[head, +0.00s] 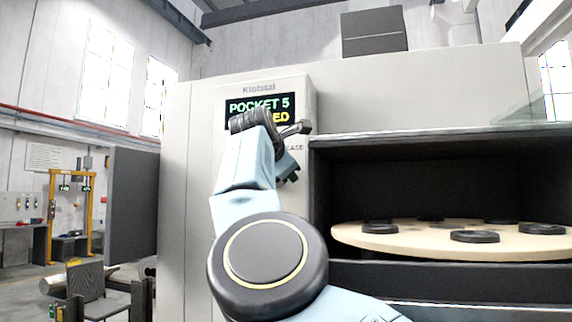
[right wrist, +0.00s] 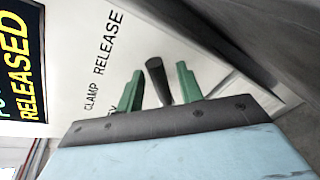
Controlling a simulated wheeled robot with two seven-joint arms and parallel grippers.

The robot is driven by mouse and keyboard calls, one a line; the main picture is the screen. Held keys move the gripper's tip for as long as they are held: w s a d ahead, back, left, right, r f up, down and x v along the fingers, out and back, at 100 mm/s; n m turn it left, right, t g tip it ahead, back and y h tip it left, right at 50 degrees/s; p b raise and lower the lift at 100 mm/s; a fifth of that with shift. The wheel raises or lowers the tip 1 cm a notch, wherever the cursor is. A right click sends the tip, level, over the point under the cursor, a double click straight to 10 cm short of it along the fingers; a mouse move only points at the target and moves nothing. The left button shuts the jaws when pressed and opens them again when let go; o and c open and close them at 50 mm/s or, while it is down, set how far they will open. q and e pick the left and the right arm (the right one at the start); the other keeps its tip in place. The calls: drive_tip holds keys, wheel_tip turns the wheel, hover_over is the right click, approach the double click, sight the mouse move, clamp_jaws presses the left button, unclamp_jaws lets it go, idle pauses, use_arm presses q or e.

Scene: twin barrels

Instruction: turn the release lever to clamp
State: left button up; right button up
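The release lever (right wrist: 158,80) is a dark bar in the right wrist view. My right gripper (right wrist: 161,85) has its two green fingers apart on either side of the lever, with light gaps showing, so it is open around it. The words CLAMP and RELEASE are printed on the white panel beside the lever. The screen (right wrist: 21,65) reads RELEASED in yellow; in the head view the screen (head: 270,102) reads POCKET 5, its lower line partly covered by my right arm. My right arm also hides most of the lever area there. My left gripper is out of view.
To the right of the panel, an open bay in the grey cabinet (head: 430,90) holds a round tan disc (head: 400,240) with several black rings (head: 475,237). A dark door panel (head: 132,205) stands at the left. A dark box (head: 374,32) sits on top of the cabinet.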

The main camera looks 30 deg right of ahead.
drive_tip(key=shift+w+d+f, duration=0.1)
drive_tip(key=shift+w+d, duration=0.15)
drive_tip(key=shift+d, duration=0.05)
clamp_jaws()
idle(0.3)
